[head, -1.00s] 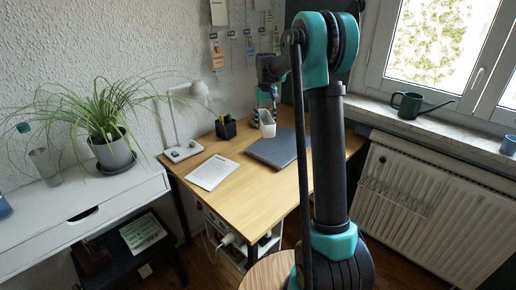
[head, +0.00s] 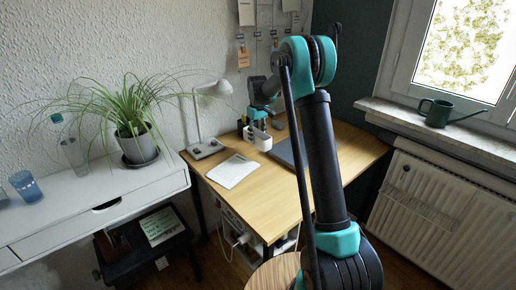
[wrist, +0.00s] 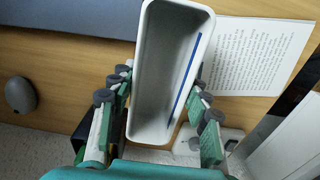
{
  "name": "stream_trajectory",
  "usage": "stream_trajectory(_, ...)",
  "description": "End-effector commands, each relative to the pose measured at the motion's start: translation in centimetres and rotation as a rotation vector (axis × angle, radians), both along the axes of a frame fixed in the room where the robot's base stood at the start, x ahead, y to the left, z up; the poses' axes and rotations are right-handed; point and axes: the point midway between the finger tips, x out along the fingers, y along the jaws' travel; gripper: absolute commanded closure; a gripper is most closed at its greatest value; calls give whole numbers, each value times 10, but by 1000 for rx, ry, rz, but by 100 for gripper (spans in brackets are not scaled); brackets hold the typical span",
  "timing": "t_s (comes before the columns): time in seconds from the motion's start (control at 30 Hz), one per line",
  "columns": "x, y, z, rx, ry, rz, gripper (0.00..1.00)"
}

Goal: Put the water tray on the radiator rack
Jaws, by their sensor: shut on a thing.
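The water tray is a long white open trough with a blue line inside; it fills the middle of the wrist view (wrist: 158,60). My gripper (wrist: 160,100) is shut on it, with fingers on both long sides. In the head view, the tray (head: 262,141) shows small over the back of the desk, below my gripper (head: 257,118), left of the laptop. I cannot tell whether it touches the desk. The radiator rack (head: 424,212) is a thin wire shelf on the front of the white radiator (head: 450,190) at the right, apart from my gripper.
The wooden desk (head: 262,200) holds a closed laptop (head: 288,152), a printed sheet (head: 232,171), a lamp (head: 213,88) and a dark pen holder (head: 241,124) close to the tray. A watering can (head: 440,112) stands on the windowsill. A potted plant (head: 137,146) is left.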

Motion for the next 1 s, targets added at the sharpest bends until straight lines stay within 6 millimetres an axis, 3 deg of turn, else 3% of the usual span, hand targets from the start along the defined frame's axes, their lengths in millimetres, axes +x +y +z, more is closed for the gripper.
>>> stream_trajectory(0.33,0,0,-29,0,0,-1,91)
stream_trajectory(0.53,0,0,-58,0,0,-1,91)
stream_trajectory(0.93,0,0,-64,0,0,-1,91)
stream_trajectory(0.97,0,0,-64,0,0,-1,50)
stream_trajectory(1.0,0,0,-64,0,0,-1,45)
